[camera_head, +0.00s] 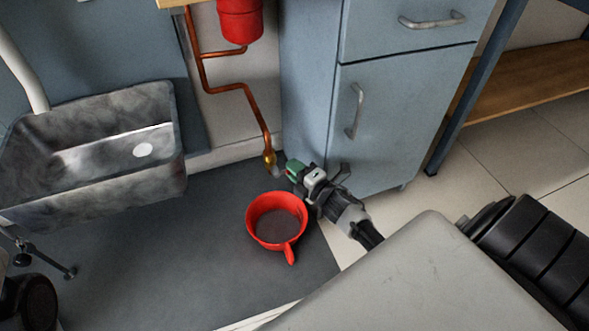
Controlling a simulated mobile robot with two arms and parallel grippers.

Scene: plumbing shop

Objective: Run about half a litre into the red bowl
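The red bowl (262,235) stands upright on the dark floor mat, with its handle pointing toward the bottom of the picture. Its inside looks dark grey; I cannot tell whether there is water in it. A copper pipe (246,88) runs down the wall to a small brass valve (269,157) with a pale outlet, above and behind the bowl. My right gripper (291,170) is just right of this outlet, above the bowl's far right rim. A green part shows at its tip. Whether its fingers are open, or touch the valve, is unclear. My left gripper is not in view.
A grey metal sink (95,190) is at the left. A red cylinder (240,20) hangs above the pipe. A blue cabinet (395,120) stands right behind my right gripper. The dark mat (170,265) is clear left of the bowl. A wooden shelf (520,75) is at the right.

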